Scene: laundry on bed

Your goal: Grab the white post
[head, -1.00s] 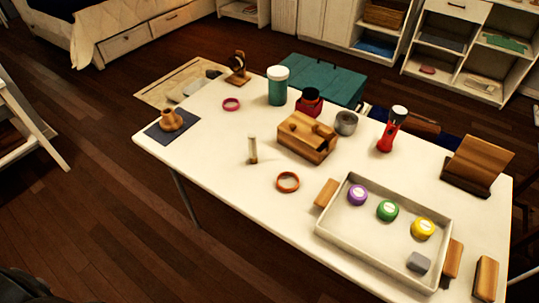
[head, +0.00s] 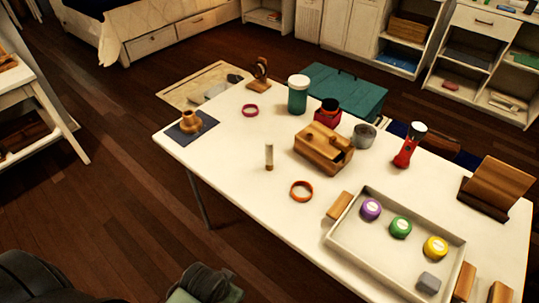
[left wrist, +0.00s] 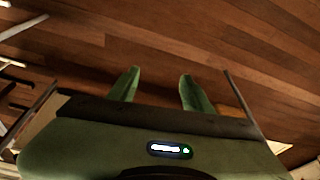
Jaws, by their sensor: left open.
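The white post (head: 269,155) is a small upright cylinder with a brown lower end. It stands on the white table (head: 235,165), left of the wooden block-like box and above the orange ring. My left gripper shows in the left wrist view (left wrist: 160,76) with its two green fingers apart and nothing between them, over the wooden floor. In the head view only part of my left arm and green gripper body shows at the bottom edge, below and apart from the table; its fingertips are not clear there. My right gripper is not in view.
A wooden box (head: 322,148), an orange ring (head: 301,191) and a white tray (head: 366,251) with coloured round tins lie right of the post. A dark mat (head: 205,121) with a wooden piece is at the left corner. The table's front left is clear.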

